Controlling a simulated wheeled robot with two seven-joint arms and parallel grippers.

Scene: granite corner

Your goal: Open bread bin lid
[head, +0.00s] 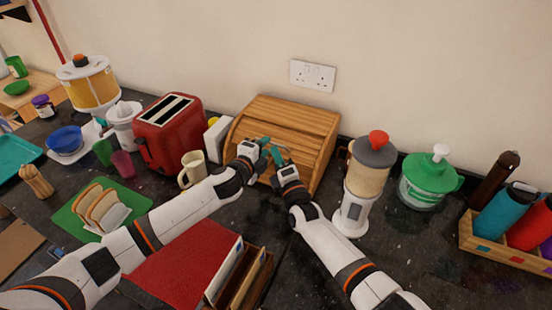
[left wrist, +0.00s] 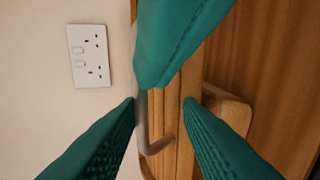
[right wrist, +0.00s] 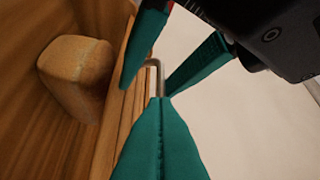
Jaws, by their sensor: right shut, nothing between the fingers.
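The wooden bread bin (head: 290,115) stands against the wall, its slatted lid partly raised. A loaf (right wrist: 75,72) shows inside it in the right wrist view and partly in the left wrist view (left wrist: 228,108). A thin metal handle (left wrist: 152,135) is on the lid. My left gripper (head: 264,146) is at the bin's front; its fingers (left wrist: 160,108) are apart on either side of the handle and lid edge. My right gripper (head: 279,157) is shut and empty beside it, its fingertips (right wrist: 160,102) close to the lid edge. Arms partly hide the bin's front.
A red toaster (head: 168,130) and a cream mug (head: 192,168) stand left of the bin. A blender-like jar (head: 368,175) stands close on its right. A letter rack (head: 238,272) and red mat (head: 180,265) lie in front. Dark counter is clear at right front.

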